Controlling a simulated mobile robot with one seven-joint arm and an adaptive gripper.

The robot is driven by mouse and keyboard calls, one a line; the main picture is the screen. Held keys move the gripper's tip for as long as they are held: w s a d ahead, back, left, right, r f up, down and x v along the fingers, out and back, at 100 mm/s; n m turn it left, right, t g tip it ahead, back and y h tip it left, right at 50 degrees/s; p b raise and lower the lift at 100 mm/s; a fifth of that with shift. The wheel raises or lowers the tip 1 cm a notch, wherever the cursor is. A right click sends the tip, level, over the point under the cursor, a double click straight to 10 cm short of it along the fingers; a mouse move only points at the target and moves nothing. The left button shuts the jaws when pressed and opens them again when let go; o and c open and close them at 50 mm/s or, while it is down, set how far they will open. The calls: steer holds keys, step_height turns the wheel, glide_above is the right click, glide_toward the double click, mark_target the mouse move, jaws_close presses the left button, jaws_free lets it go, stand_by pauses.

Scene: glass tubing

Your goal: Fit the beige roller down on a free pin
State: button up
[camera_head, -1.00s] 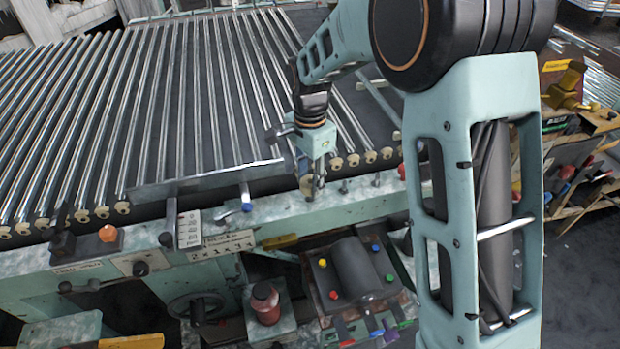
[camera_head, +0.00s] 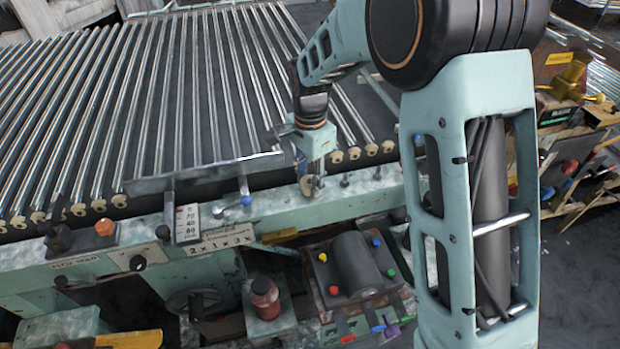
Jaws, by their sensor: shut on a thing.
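My gripper (camera_head: 313,182) points down over the front rail (camera_head: 270,205) of the machine, right of the blue-tipped lever. It is shut on the small beige roller (camera_head: 306,186), which shows partly at the left side of the fingers. The fingers hide the rest of the roller, and I cannot tell whether a pin is under it or whether it touches the rail. Two short bare pins stand on the rail to the right of my gripper, a nearer one (camera_head: 344,180) and a farther one (camera_head: 376,174).
Glass tubes (camera_head: 150,90) lie in a sloping row behind the rail, with beige rollers (camera_head: 354,153) at their near ends. A lever with a blue tip (camera_head: 245,190) stands left of my gripper. A dark motor-like cylinder (camera_head: 357,263) sits below the rail.

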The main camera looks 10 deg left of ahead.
steer(key=shift+f, duration=0.35)
steer(key=o, duration=1.2)
steer(key=shift+r, duration=0.1)
step_height(320, 180, up, 12)
